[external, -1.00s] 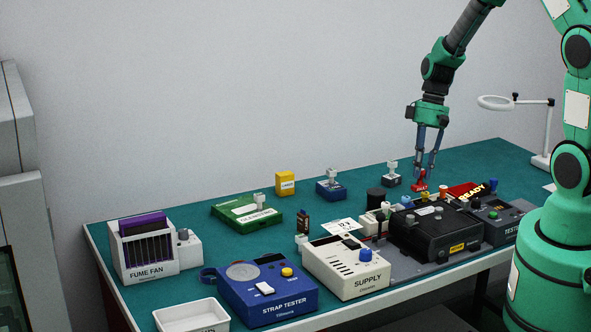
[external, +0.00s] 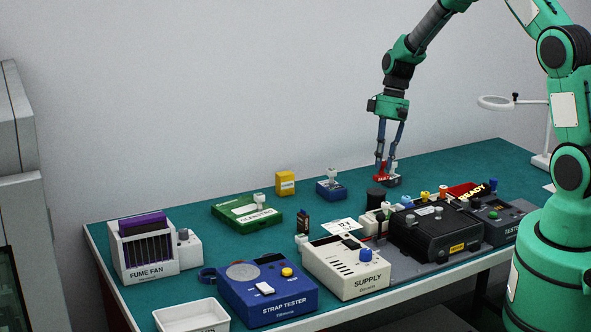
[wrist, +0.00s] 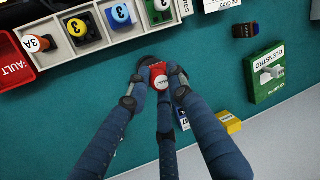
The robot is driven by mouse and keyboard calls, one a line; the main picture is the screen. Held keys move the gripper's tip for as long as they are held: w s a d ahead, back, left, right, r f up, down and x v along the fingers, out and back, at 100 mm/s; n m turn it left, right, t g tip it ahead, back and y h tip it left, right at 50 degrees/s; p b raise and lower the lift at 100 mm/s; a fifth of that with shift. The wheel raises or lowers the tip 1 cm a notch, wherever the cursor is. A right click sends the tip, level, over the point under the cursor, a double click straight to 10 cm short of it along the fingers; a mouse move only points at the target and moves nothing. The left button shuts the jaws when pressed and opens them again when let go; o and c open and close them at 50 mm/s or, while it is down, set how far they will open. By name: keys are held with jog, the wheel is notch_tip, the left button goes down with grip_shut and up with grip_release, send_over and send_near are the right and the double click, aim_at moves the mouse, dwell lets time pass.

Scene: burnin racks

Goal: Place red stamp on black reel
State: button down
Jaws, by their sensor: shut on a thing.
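The red stamp (external: 380,172) is in my gripper (external: 386,174), held above the rear part of the bench. In the wrist view the red stamp (wrist: 158,74) sits between the fingertips (wrist: 160,82). The black reel (external: 376,196) is a short dark cylinder on the bench, in front of and below the gripper in the external view. In the wrist view a round black edge (wrist: 146,62), likely the reel, shows partly hidden behind the stamp. The stamp appears apart from the reel in the external view.
A dark block (external: 394,182) stands close behind the fingers. The large black unit (external: 435,233) and supply box (external: 346,267) stand in front. A plug rack (wrist: 60,45) borders the wrist view's top left.

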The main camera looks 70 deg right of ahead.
jog(key=shift+w+d, duration=0.4)
jog(key=shift+w, duration=0.25)
jog(key=shift+f, duration=0.15)
jog(key=shift+f, duration=1.65)
jog(key=shift+f+b, duration=0.2)
jog(key=shift+b, duration=0.15)
jog(key=c, duration=1.5)
grip_release()
jog(key=shift+c, duration=0.2)
jog(key=shift+r, duration=0.15)
jog(key=p+v, duration=0.1)
jog(key=v, duration=1.1)
